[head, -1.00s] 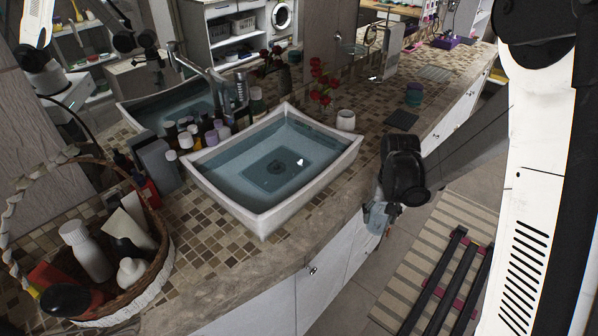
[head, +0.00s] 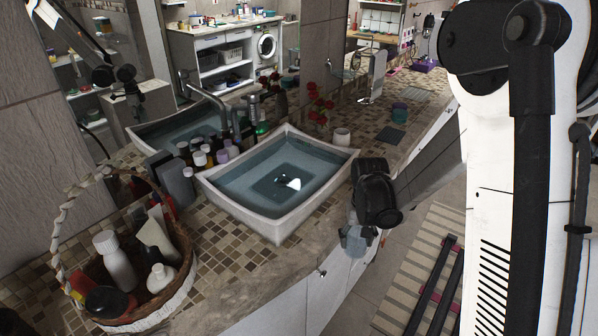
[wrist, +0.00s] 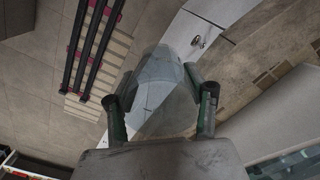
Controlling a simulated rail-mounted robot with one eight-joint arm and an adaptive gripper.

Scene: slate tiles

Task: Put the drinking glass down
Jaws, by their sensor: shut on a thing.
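My gripper (head: 358,228) is at the counter's front edge, right of the square sink, in the head view. It is shut on a clear drinking glass (head: 355,243), which hangs below it and is partly hidden by it. In the wrist view the glass (wrist: 160,88) shows between my two fingers (wrist: 162,105), see-through and greyish. The mosaic-tiled counter (head: 245,252) runs beneath and beside the sink. I cannot tell whether the glass touches the counter edge; it looks apart from it.
The white sink (head: 275,228) holds water. A wicker basket (head: 182,300) with bottles stands at the left, and several small bottles (head: 210,155) stand behind the sink. Counter in front of the sink is bare.

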